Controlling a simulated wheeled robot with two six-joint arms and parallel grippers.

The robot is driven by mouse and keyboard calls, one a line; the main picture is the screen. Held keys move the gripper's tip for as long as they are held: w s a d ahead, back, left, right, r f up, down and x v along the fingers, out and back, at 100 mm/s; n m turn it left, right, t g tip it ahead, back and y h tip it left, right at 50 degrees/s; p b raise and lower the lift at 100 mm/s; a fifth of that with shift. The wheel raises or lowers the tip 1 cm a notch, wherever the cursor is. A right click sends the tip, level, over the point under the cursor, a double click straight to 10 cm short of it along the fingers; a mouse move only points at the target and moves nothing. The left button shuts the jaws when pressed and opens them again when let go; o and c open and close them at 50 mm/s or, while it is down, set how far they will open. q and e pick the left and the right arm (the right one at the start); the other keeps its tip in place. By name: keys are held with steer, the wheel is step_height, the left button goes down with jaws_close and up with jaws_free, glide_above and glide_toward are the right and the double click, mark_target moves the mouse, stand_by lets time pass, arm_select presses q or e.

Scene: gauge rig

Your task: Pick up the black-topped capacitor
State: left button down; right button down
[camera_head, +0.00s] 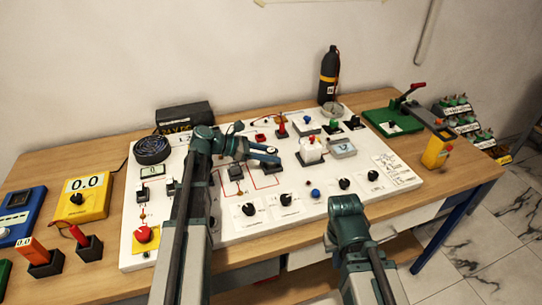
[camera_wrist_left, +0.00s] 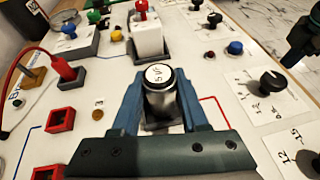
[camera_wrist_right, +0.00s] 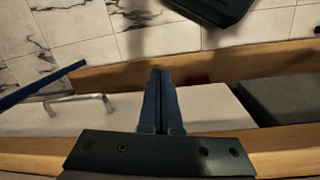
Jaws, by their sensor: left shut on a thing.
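A silver cylindrical capacitor (camera_wrist_left: 161,92) with a black rim around a white printed label stands between the fingers of my left gripper (camera_wrist_left: 163,105). The fingers are shut on its sides. Below it is a dark square socket; I cannot tell whether it is still seated there. In the head view my left gripper (camera_head: 272,155) reaches over the middle of the white panel, and the capacitor is hard to make out. My right gripper (camera_wrist_right: 161,100) is empty, its fingers together, in front of the table edge; its fingertips are hidden in the head view.
The white panel (camera_head: 225,222) carries knobs, wires and sockets. A white block with a red top (camera_head: 311,150) stands just beyond the left gripper. A red plug (camera_wrist_left: 62,65) with a cable is to its left. A black bottle (camera_head: 329,75) stands at the back.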

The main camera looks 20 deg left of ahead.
mark_target(271, 151)
arm_select(q)
step_height(271, 151, up, 4)
steer(key=p, duration=0.3)
steer(key=shift+p, duration=0.35)
steer(key=s+a, duration=0.3)
steer(key=s, duration=1.2)
steer(key=shift+s+a+r+p, duration=0.15)
steer(key=shift+s+r+p, duration=0.2)
steer(key=shift+s, duration=0.05)
